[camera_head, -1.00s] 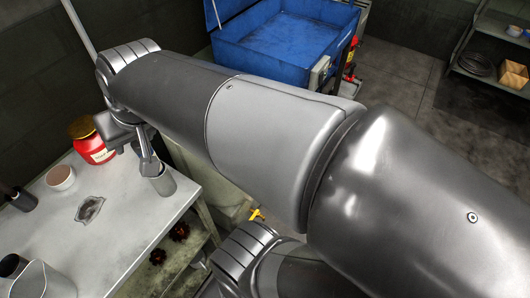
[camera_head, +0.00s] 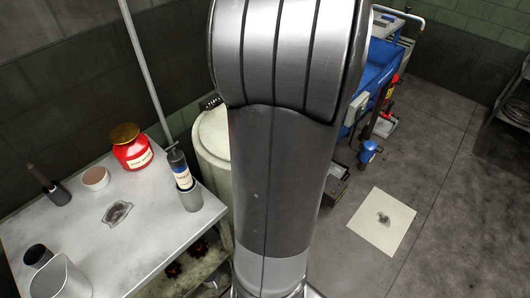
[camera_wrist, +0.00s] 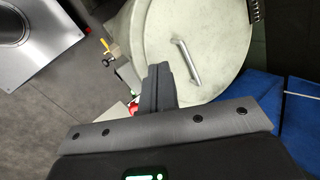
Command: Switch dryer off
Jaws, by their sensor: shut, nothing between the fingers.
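A cream drum (camera_head: 213,135) stands just beyond the table in the head view, partly behind my arm. The wrist view shows a cream round lid (camera_wrist: 195,45) with a grey bar handle (camera_wrist: 188,62). I cannot tell for sure whether this is the dryer, and no switch is clearly readable. My gripper (camera_wrist: 158,72) is shut and empty, and its fingers overlap the lid's lower left edge in the picture. Contact cannot be told. A small yellow lever (camera_wrist: 104,44) shows left of the lid. In the head view my gripper is hidden by my arm.
The table (camera_head: 140,225) at left holds a red jar (camera_head: 132,150), a bowl (camera_head: 96,178), a bottle (camera_head: 180,168) in a cup, and a pitcher (camera_head: 62,278). Floor at right is mostly clear, with a pale sheet (camera_head: 380,222).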

